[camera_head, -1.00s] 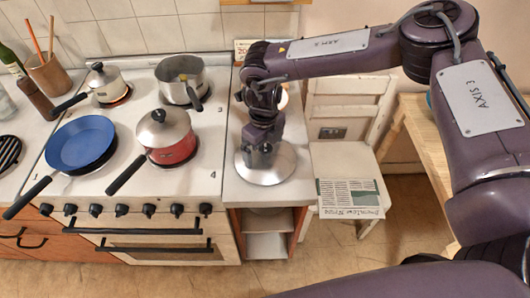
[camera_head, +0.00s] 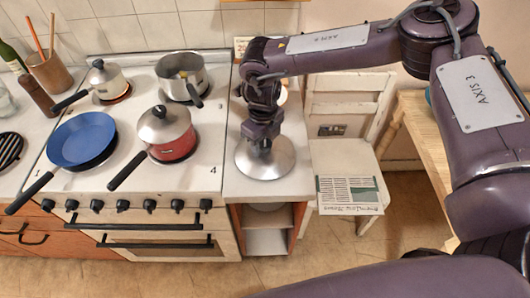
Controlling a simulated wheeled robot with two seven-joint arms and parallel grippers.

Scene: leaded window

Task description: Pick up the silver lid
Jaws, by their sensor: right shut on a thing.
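A round silver lid (camera_head: 278,164) is over the white counter to the right of the stove. My right gripper (camera_head: 261,145) is above its middle, shut on it, with the arm reaching in from the right. The knob is hidden by the gripper. I cannot tell whether the lid touches the counter. Another silver lid (camera_head: 160,122) sits on the red pot (camera_head: 176,149) on the stove. My left gripper is not in view.
The stove (camera_head: 125,165) holds a blue pan (camera_head: 82,140), an open steel pot (camera_head: 183,76) and a small lidded pot (camera_head: 108,80). A white chair (camera_head: 345,155) with a newspaper (camera_head: 348,194) stands right of the counter. A wooden table (camera_head: 428,140) is farther right.

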